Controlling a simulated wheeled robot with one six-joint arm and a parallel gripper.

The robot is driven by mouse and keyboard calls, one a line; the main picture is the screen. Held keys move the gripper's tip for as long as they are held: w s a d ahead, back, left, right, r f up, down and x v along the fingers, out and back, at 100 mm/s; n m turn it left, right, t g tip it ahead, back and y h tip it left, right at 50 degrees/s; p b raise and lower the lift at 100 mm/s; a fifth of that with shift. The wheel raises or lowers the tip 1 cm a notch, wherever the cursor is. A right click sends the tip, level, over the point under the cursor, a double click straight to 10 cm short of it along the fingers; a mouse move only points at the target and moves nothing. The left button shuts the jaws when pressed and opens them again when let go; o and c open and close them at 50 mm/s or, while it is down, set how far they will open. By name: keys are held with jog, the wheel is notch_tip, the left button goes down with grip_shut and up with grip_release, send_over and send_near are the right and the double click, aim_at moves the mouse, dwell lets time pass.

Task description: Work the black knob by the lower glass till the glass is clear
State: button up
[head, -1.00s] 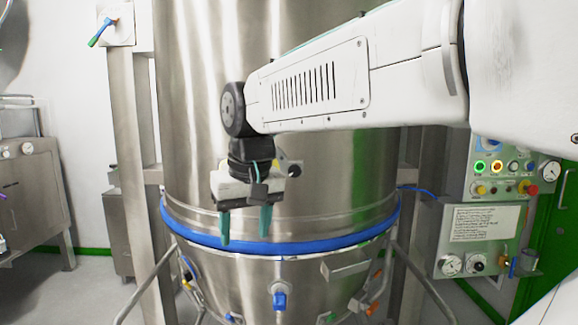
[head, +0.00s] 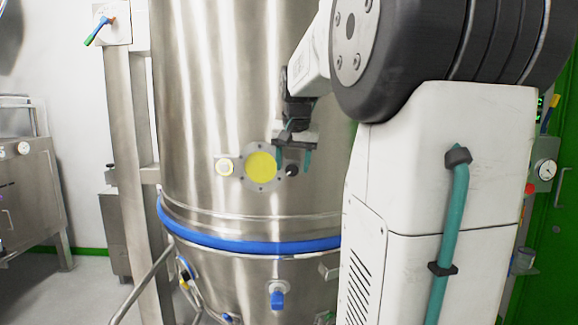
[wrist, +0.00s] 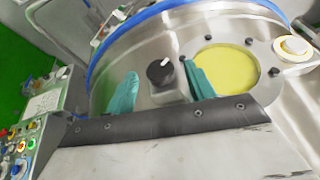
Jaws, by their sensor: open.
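The lower glass (head: 261,166) is a round port in a bolted steel ring on the vessel wall, and it looks evenly yellow. The black knob (head: 292,170) sits just right of it. In the wrist view the knob (wrist: 160,71) has a white pointer mark and stands on a small steel block, beside the yellow glass (wrist: 226,70). My gripper (head: 292,160) is at the knob. Its two teal fingers (wrist: 162,88) are apart, one on each side of the knob in the wrist view. I cannot tell whether either finger touches it.
A round yellow-lit fitting (head: 225,167) is left of the glass. A blue band (head: 250,243) rings the vessel (head: 215,100) below. A control panel (wrist: 42,105) with buttons and a gauge stands to one side in the wrist view.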

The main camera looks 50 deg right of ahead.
jog(key=shift+w+d+f, duration=0.1)
jog(key=shift+w+f, duration=0.05)
jog(key=shift+f, duration=0.3)
jog(key=c, duration=1)
